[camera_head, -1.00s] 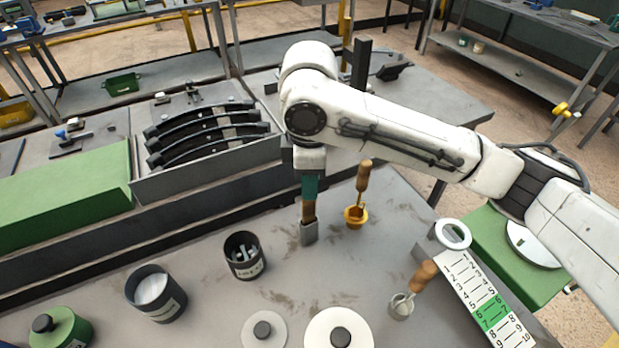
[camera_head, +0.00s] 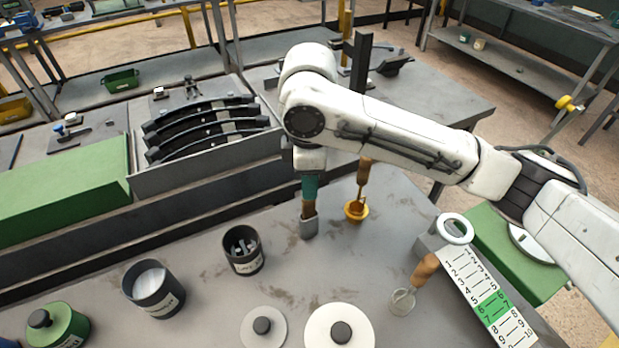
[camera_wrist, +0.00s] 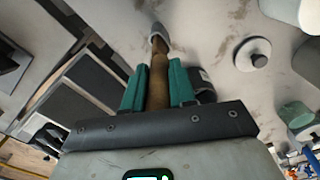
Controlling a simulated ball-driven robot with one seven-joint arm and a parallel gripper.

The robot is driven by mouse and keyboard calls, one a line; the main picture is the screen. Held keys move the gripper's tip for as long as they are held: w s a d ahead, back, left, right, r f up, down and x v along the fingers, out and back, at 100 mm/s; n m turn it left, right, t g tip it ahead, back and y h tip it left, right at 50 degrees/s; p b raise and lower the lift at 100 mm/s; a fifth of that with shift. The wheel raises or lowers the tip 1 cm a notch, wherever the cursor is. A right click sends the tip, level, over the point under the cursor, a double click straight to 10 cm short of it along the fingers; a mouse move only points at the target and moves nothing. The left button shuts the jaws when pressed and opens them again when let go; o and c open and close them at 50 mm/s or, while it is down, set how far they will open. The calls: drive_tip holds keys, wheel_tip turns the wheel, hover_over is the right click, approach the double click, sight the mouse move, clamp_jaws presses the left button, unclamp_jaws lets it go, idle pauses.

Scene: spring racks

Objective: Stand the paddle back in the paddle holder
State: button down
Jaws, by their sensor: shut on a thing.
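My gripper (camera_head: 309,198) has teal fingers, which also show in the wrist view (camera_wrist: 158,88). They are shut on the brown wooden handle of the paddle (camera_wrist: 158,78), which points down and looks near upright in the head view. In the wrist view a grey piece (camera_wrist: 157,35) caps the far end of the handle. I cannot tell how deep the paddle sits in it; its lower end is hidden.
Another wooden-handled tool (camera_head: 425,269) stands farther right, by a numbered board (camera_head: 490,308). A dark canister (camera_head: 243,262) is at front left. White discs (camera_head: 338,318) lie in front.

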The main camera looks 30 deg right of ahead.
drive_tip(key=shift+f+b, duration=0.35)
drive_tip(key=shift+f, duration=0.4)
drive_tip(key=c, duration=0.8)
unclamp_jaws()
drive_tip(key=shift+c, duration=0.2)
drive_tip(key=shift+o, duration=0.3)
drive_tip(key=o, duration=0.4)
drive_tip(key=shift+r, duration=0.1)
drive_tip(key=shift+r+p, duration=3.45)
